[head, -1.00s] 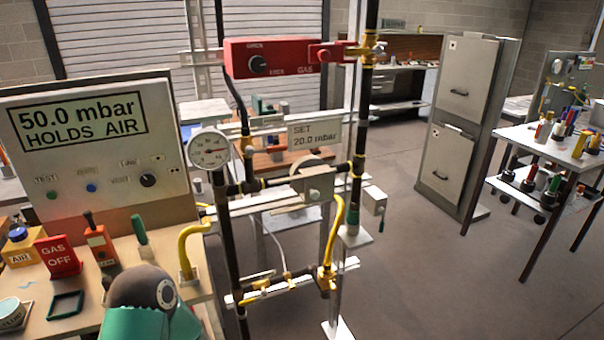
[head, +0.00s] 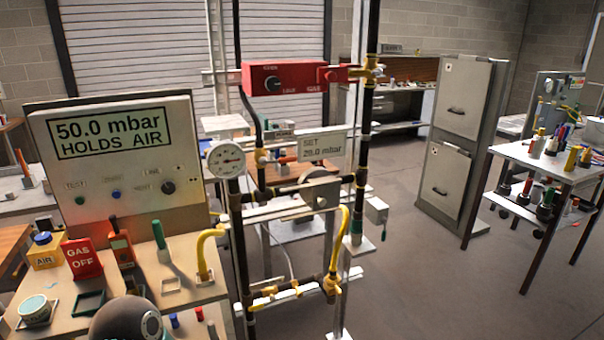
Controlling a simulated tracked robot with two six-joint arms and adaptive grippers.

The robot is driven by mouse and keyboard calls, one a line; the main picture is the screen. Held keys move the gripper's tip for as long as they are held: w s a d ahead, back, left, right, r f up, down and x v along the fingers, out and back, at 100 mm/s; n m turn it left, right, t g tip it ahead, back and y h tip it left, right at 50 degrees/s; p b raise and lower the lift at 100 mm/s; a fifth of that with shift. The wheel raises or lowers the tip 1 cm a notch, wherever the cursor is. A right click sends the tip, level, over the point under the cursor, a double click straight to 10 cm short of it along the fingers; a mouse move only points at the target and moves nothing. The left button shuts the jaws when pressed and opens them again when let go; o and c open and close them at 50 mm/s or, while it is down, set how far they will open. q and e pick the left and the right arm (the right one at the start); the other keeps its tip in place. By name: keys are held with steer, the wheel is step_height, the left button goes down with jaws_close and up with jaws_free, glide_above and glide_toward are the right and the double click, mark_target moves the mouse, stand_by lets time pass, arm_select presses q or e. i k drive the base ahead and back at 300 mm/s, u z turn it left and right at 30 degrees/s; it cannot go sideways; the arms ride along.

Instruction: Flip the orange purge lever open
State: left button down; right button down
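The pipe rig (head: 237,255) stands in the middle of the head view, with dark vertical pipes and yellow fittings. A small yellow-orange valve part (head: 268,291) sits on its low cross pipe, and another yellow fitting (head: 331,284) is at that pipe's right end. I cannot tell whether either is the orange purge lever, or how a lever is set. A round gauge (head: 226,159) is on the left pipe. The panel display (head: 109,132) reads 50.0 mbar HOLDS AIR. A dark rounded part of my arm shows at the bottom left; neither gripper is in view.
A red gas box (head: 290,78) tops the rig. The floor (head: 430,285) at right is clear.

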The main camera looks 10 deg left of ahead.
mark_target(263, 161)
steer(key=u, duration=0.1)
steer(key=i, duration=0.95)
steer(key=z, duration=0.1)
